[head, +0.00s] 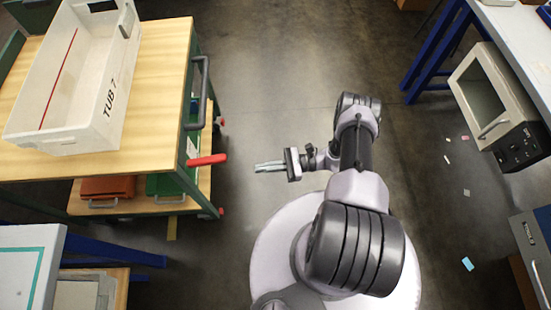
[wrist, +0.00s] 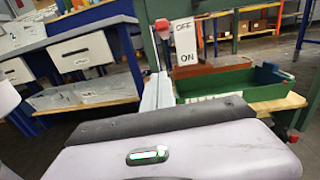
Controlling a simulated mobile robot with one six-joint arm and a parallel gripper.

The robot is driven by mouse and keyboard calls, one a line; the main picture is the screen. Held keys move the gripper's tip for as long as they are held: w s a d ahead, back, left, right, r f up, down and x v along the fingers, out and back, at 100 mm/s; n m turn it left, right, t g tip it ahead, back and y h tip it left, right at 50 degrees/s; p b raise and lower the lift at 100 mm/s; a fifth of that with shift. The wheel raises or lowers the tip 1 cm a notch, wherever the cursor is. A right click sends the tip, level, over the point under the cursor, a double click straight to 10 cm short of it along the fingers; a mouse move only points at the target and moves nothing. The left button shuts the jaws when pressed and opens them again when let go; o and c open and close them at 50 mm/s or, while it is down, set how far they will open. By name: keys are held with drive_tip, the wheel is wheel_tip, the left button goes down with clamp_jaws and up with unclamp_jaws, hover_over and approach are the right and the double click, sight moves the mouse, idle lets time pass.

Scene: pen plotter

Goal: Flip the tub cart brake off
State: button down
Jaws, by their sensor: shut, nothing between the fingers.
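The tub cart (head: 160,50) stands at the left of the head view, with a wooden top and green frame. Its red brake lever (head: 206,160) sticks out from the right side toward my gripper. In the wrist view the lever's red end (wrist: 162,25) shows just left of a white plate (wrist: 186,42) marked OFF above and ON below. The red end appears level with the OFF mark, but its exact setting is unclear. My gripper (head: 268,167) is shut and empty, right of the lever with a gap between. Its fingers (wrist: 157,92) point toward the cart.
A white tub marked TUB 7 (head: 112,95) sits on the cart top. Green (wrist: 227,85) and orange bins are on its lower shelf. A grey handle (head: 204,90) runs along the cart's side. Open floor (head: 270,80) lies right of the cart. A blue-legged table (head: 437,45) is beyond.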

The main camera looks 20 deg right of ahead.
drive_tip(key=m+t, duration=0.1)
drive_tip(key=b, duration=0.2)
approach(207, 161)
drive_tip(key=shift+w+a+f, duration=0.3)
drive_tip(key=shift+a+f, duration=0.2)
drive_tip(key=shift+a, duration=0.1)
drive_tip(key=shift+w+a+f, duration=0.25)
drive_tip(key=shift+a+f, duration=0.2)
drive_tip(key=shift+a, duration=0.15)
drive_tip(key=shift+w+a+f, duration=0.3)
drive_tip(key=shift+a+f, duration=0.2)
drive_tip(key=shift+a, duration=0.15)
